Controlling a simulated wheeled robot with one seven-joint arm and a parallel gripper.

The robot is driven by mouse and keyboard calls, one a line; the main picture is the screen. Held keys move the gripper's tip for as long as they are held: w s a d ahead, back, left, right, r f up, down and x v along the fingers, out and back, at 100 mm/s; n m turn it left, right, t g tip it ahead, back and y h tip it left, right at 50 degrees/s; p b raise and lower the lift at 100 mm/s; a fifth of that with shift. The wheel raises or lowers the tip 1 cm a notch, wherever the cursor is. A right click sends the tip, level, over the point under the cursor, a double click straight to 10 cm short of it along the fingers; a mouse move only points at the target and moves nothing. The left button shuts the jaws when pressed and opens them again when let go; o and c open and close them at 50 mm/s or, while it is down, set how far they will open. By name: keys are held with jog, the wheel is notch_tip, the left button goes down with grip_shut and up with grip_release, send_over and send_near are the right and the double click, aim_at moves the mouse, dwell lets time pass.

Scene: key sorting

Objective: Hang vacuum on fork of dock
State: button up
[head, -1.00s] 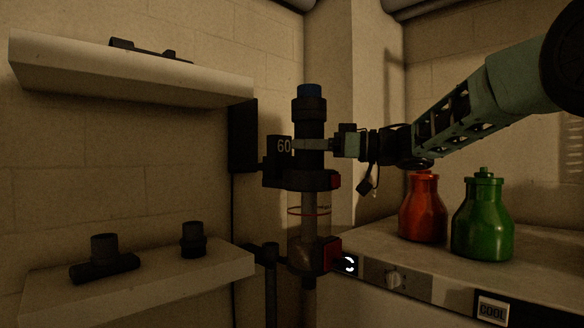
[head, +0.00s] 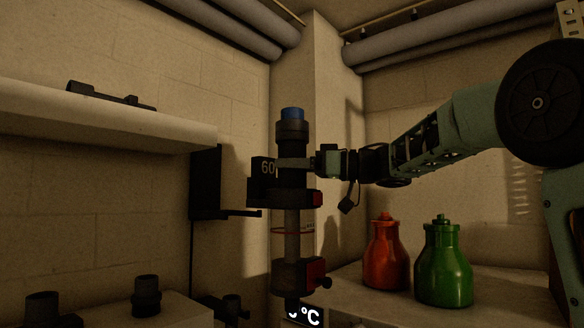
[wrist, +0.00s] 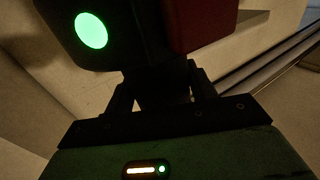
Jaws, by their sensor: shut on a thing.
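The vacuum (head: 292,190) is an upright dark stick with a blue top, a "60" display, a clear tube and red parts. My gripper (head: 304,163) is shut on its upper body from the right and holds it in the air. In the wrist view the jaws grip a narrow dark part of the vacuum (wrist: 160,85), below a green light and a red block. The dock (head: 205,180) is a dark plate on the left wall. Its fork (head: 238,213) sticks out toward the vacuum, a little lower than the display. Whether they touch or how far apart in depth they are, I cannot tell.
A shelf (head: 100,115) with a dark tool is at upper left. A lower shelf (head: 170,312) holds dark attachments. A red bottle (head: 385,258) and a green bottle (head: 444,268) stand on the counter (head: 345,278) at right, below my arm. Pipes run along the ceiling.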

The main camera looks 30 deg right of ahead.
aim_at(271, 167)
jog(key=shift+r+p, duration=0.25)
jog(key=shift+p, duration=0.15)
jog(key=shift+w+a+p, duration=0.7)
jog(key=shift+w+p, duration=0.25)
jog(key=shift+w, duration=0.5)
jog(key=shift+w+a+p, duration=0.65)
jog(key=shift+w+p, duration=0.35)
jog(key=shift+w, duration=0.45)
jog(key=shift+w+a+p, duration=0.7)
jog(key=shift+w+p, duration=0.25)
jog(key=shift+w, duration=0.5)
jog(key=w+a+f+p, duration=0.1)
jog(key=w+a+p, duration=0.3)
jog(key=w+p, duration=0.3)
jog(key=shift+w+a+p, duration=0.15)
jog(key=shift+w+p, duration=0.25)
jog(key=shift+w, duration=0.8)
jog(key=shift+f, duration=0.1)
